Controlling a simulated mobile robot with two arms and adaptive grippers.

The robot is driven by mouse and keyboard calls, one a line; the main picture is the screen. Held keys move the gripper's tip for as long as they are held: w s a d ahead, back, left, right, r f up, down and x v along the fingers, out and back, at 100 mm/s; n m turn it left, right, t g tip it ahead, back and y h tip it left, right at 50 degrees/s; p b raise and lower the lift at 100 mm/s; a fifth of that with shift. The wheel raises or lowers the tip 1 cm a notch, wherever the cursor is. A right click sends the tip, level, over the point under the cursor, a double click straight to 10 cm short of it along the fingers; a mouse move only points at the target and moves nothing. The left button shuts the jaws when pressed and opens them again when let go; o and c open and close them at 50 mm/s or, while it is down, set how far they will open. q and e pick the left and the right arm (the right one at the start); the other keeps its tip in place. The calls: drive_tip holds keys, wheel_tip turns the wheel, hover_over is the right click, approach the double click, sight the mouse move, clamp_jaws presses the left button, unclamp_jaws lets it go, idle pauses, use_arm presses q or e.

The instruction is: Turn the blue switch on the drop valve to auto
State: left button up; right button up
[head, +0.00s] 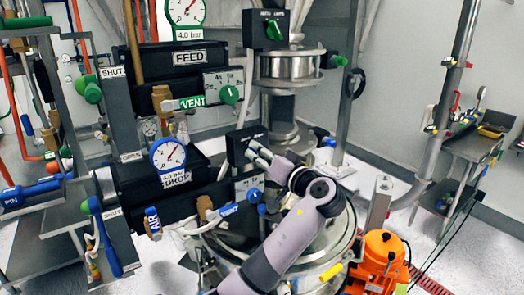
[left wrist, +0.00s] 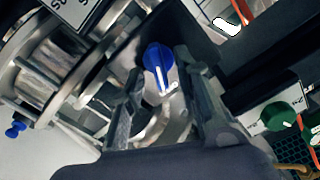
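The blue switch (left wrist: 157,62) shows in the left wrist view as a round blue knob with a white pointer line, which points down in that picture. It sits on a black box (head: 238,147), which is on the drop valve in the head view. In the head view the switch is hidden behind my gripper. My left gripper (head: 257,154) reaches the front of the box. In the left wrist view its fingers (left wrist: 160,80) are open, with the switch between their tips. I cannot tell whether they touch it. My right gripper is not in view.
The black DROP unit (head: 180,200) carries a gauge (head: 168,155) and a blue knob (head: 254,195) close below my gripper. The FEED unit (head: 165,70) and a green switch (head: 274,30) are above. An orange machine (head: 380,262) stands at lower right. Open floor lies farther right.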

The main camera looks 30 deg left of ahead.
use_arm(q)
clamp_jaws()
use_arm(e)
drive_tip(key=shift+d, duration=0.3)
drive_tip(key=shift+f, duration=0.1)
